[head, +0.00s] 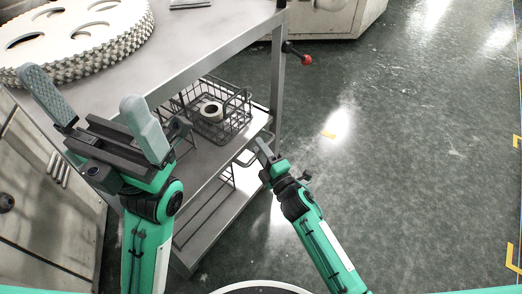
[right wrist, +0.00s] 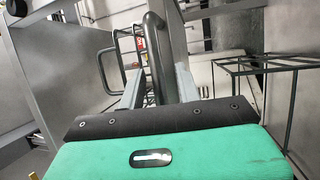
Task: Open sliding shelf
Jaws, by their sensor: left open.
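The sliding shelf (head: 212,160) is a grey metal plate under the workbench, with a wire basket on it. Its tubular handle (right wrist: 157,50) stands at the shelf's outer edge. My right gripper (head: 262,148) is at this handle. In the right wrist view, its two fingers (right wrist: 160,90) lie close on both sides of the dark tube and look shut on it; the contact itself is partly hidden. My left gripper (head: 88,98) is open and empty, held up in front of the workbench at the left, with its fingers wide apart.
The workbench top (head: 205,45) carries large toothed discs (head: 75,35). The wire basket (head: 222,115) holds a pale ring (head: 211,111). A red-knobbed lever (head: 306,60) sticks out from the bench. A grey cabinet (head: 45,200) stands at left. The floor (head: 420,150) on the right is clear.

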